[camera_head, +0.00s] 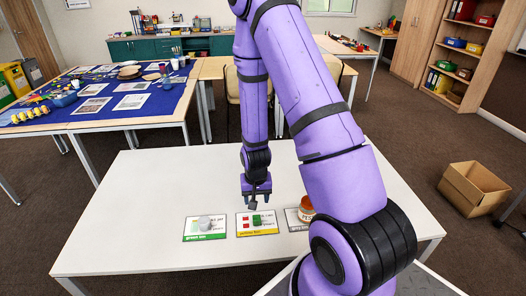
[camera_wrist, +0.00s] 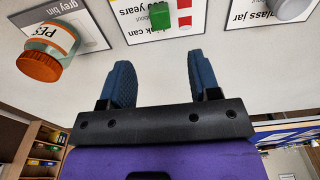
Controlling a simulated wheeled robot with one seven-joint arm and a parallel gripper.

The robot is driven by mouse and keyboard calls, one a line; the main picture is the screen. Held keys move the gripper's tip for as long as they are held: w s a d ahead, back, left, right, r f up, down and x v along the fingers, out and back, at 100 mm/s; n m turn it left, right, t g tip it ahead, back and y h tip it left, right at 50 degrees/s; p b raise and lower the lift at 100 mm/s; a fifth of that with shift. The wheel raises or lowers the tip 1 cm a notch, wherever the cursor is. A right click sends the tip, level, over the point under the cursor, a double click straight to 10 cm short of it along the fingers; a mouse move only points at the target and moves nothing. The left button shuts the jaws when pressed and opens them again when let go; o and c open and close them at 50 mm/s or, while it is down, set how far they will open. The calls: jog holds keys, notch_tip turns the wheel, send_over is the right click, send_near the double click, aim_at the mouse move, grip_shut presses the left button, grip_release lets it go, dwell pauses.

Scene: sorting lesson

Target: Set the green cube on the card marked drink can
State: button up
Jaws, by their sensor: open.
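The green cube (camera_head: 257,220) stands on the middle card (camera_head: 244,230), which has a yellow strip and red marks. In the wrist view the cube (camera_wrist: 160,14) is cut by the top edge, and the card beside it (camera_wrist: 140,40) reads partly "can" and "years". My gripper (camera_head: 257,205) is over the table just behind this card in the head view.
A grey cylinder (camera_head: 205,222) sits on the green-strip card (camera_head: 190,236), marked glass jar. An orange-lidded jar (camera_wrist: 45,55) is on the grey bin card (camera_wrist: 78,17), partly behind my arm in the head view. The white table (camera_head: 120,215) is clear at left.

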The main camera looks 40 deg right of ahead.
jog(key=a+r+n+t, duration=0.1)
jog(key=a+r+n, duration=0.15)
jog(key=r, duration=1.05)
jog(key=a+r+n+t, duration=0.1)
jog(key=a+r, duration=0.2)
jog(key=r, duration=0.9)
jog(key=s+a+r+n+t, duration=0.1)
jog(key=s+a+r, duration=0.1)
jog(key=s+r, duration=0.7)
jog(key=s+a+r+n+t, duration=0.1)
jog(key=s+a+r+n, duration=0.1)
jog(key=s+r, duration=0.6)
jog(key=shift+s+a+r+t, duration=0.3)
jog(key=shift+s+r, duration=0.05)
jog(key=shift+r, duration=0.4)
